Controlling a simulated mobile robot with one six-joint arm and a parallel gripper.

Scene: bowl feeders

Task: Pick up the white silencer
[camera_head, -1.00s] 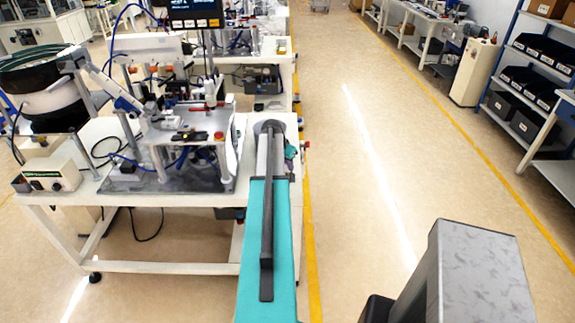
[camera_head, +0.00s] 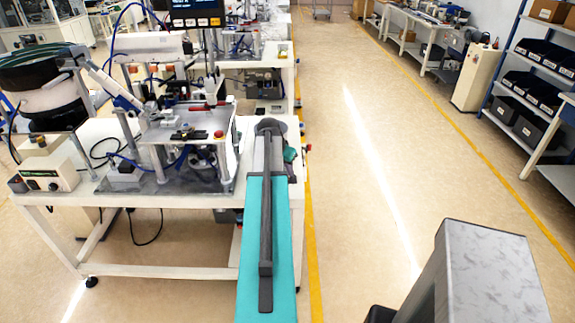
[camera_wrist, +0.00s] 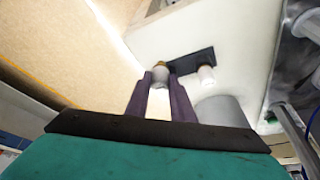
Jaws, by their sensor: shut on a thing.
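In the wrist view, my gripper (camera_wrist: 162,98) has its two dark fingers on either side of a small pale cylinder, a silencer (camera_wrist: 160,77), with a brownish tip. The fingers are shut on it. It looks greyish white. It is at the left end of a dark plate (camera_wrist: 181,65); I cannot tell whether it is clear of the plate. A second pale silencer (camera_wrist: 207,75) stands on the plate to the right, apart from the fingers. In the head view, my own arm hides the fingers and both silencers.
The plate lies on a white bench top (camera_wrist: 225,28), also in the head view (camera_head: 110,127). Left of my arm stands a feeder machine (camera_head: 195,138) with posts and cables. The floor to the right (camera_head: 370,160) is clear.

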